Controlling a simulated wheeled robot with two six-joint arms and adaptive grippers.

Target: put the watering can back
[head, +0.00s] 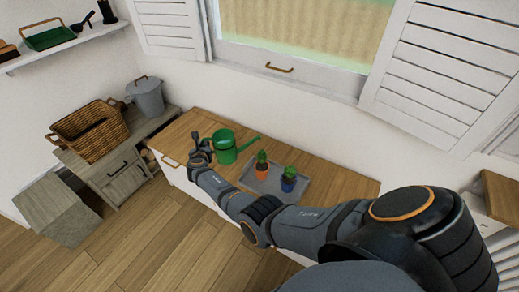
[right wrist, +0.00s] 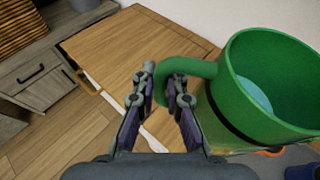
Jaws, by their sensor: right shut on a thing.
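The green watering can (head: 224,155) is upright at the wooden cabinet top (head: 180,130), its spout pointing right; I cannot tell whether it rests on the wood or hangs just above. In the right wrist view the can (right wrist: 245,115) shows its open top with a pale blue surface inside and a dark band. My right gripper (head: 203,150) is on the can's left side. In the right wrist view its fingers (right wrist: 164,85) are shut on the green handle (right wrist: 198,68). My left gripper is not in view.
A grey tray (head: 297,200) holds two cacti, in an orange pot (head: 261,173) and a blue pot (head: 287,184), right of the can. Bare wood lies left of the can. A wicker basket (head: 90,135) and grey lidded bucket (head: 148,98) stand on the grey cabinet at left. A window is behind.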

